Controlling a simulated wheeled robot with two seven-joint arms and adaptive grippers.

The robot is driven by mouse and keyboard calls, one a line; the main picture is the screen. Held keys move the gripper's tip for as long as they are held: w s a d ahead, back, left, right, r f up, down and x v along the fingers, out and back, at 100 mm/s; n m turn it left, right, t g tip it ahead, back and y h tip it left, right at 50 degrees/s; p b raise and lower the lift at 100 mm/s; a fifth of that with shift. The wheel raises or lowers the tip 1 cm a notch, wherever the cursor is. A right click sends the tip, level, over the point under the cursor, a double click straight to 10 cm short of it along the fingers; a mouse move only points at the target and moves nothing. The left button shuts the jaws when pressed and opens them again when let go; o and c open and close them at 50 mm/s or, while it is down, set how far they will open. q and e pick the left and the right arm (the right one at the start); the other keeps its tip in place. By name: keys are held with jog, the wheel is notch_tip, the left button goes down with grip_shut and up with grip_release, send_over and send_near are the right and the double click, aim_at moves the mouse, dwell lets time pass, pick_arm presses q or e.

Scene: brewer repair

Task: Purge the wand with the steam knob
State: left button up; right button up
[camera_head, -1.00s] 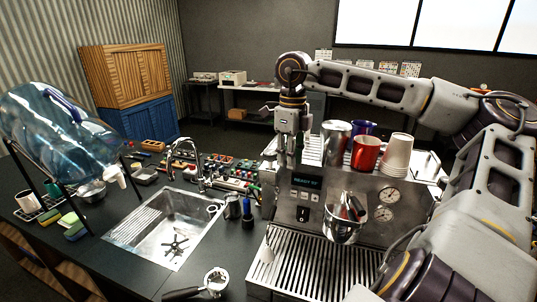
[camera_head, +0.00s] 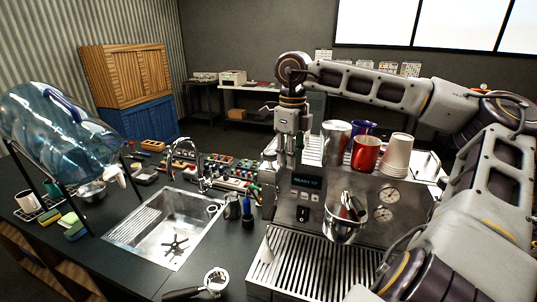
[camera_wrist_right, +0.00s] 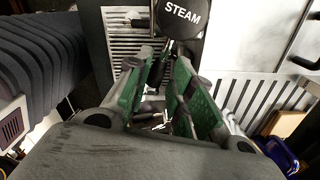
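The espresso machine (camera_head: 325,205) stands at the right of the counter, its lit display reading READY. The round black steam knob (camera_wrist_right: 182,18), marked STEAM, is at the top of the right wrist view, just beyond the fingertips. My right gripper (camera_head: 288,155) points down by the machine's left end. In the wrist view its two green-padded fingers (camera_wrist_right: 164,75) stand apart, with a narrow gap between them. I cannot tell whether they touch the knob. In the head view the gripper and arm obscure the knob, and I cannot pick out the wand clearly. My left gripper is out of view.
Metal, red and blue cups and stacked paper cups (camera_head: 397,152) stand on the machine. A shiny metal vessel (camera_head: 345,230) shows at its front, above the slatted drip tray (camera_head: 300,270). A sink (camera_head: 165,228) and a portafilter (camera_head: 213,281) are to the left.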

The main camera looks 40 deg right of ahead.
jog(key=shift+a, duration=0.1)
jog(key=shift+s+a+m, duration=0.1)
jog(key=shift+a+m, duration=0.25)
jog(key=shift+m, duration=0.35)
jog(key=shift+a+m, duration=0.4)
jog(key=shift+m, duration=0.4)
jog(key=shift+a+m, duration=0.4)
jog(key=shift+m, duration=0.3)
